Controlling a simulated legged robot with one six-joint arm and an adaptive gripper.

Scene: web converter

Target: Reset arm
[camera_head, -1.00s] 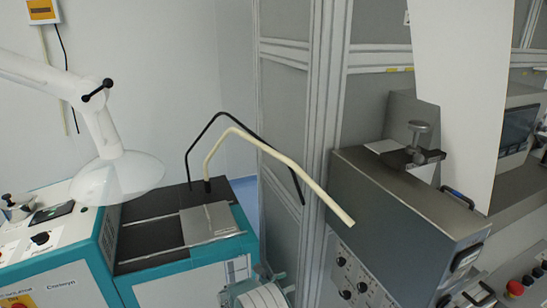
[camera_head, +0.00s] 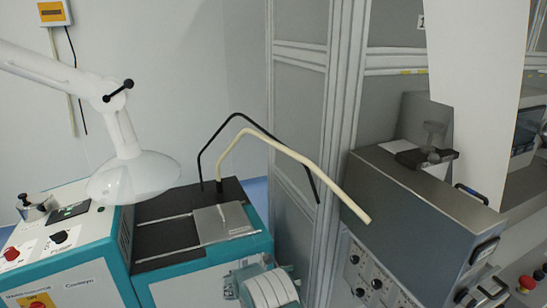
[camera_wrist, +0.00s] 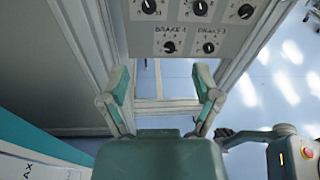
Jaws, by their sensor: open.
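My gripper (camera_wrist: 161,82) shows in the wrist view, with its two grey-green fingers spread wide. It is open, and nothing is between the fingers. In the head view I cannot clearly make out my gripper.
In the head view, a teal and white machine (camera_head: 85,276) stands at left under a white lamp (camera_head: 133,178). A metal frame (camera_head: 342,90) and grey box (camera_head: 420,195) stand to the right. Blue floor shows in the wrist view.

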